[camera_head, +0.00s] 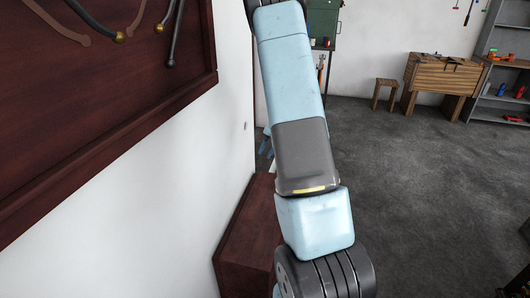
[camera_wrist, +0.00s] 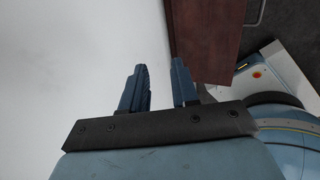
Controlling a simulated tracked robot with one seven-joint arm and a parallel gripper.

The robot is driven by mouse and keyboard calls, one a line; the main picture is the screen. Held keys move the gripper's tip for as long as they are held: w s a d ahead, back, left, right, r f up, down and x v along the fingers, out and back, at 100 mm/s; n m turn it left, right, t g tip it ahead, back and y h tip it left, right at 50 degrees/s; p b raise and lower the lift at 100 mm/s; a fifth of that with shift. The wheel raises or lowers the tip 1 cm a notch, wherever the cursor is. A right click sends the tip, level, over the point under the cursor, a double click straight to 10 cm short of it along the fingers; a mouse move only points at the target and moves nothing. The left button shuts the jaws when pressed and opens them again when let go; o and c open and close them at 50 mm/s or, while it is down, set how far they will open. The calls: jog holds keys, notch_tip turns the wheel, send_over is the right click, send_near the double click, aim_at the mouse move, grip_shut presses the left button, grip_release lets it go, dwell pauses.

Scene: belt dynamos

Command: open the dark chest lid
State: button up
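The dark chest (camera_head: 248,238) is a reddish-brown wooden box against the white wall, low in the middle of the head view. My arm hides its right side. Its top looks flat and closed, though no lid seam is clear. In the wrist view a brown wooden panel (camera_wrist: 205,38), likely the chest, lies just beyond the right finger. My gripper (camera_wrist: 160,85) is open, with an empty gap between two blue fingers in front of the white wall. I cannot tell whether the right finger touches the wood.
A dark wooden wall board (camera_head: 100,85) with hanging tools is at upper left. A green cabinet (camera_head: 323,22), a stool (camera_head: 386,94), a wooden bench (camera_head: 440,78) and a grey shelf (camera_head: 505,90) stand at the back.

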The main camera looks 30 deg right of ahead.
jog(key=s+a+r+n, duration=0.6)
jog(key=a+r+n, duration=0.2)
jog(key=r+n, duration=0.3)
jog(key=s+a+r+n, duration=0.6)
jog(key=a+r+n, duration=0.2)
jog(key=r+n, duration=0.25)
jog(key=s+a+r+n+h, duration=0.1)
jog(key=s+a+r+n, duration=0.1)
jog(key=s+n, duration=0.5)
jog(key=s+a+r+n+t+h, duration=0.1)
jog(key=s+r+n, duration=0.3)
jog(key=s+n, duration=0.3)
jog(key=s+a+r+n+t+h, duration=0.1)
jog(key=s+a+r+n, duration=0.1)
jog(key=s+n, duration=0.5)
jog(key=shift+s+a+r+n+h, duration=0.2)
jog(key=shift+a+r+n+h, duration=0.15)
jog(key=shift+r+n, duration=0.65)
jog(key=shift+f, duration=0.2)
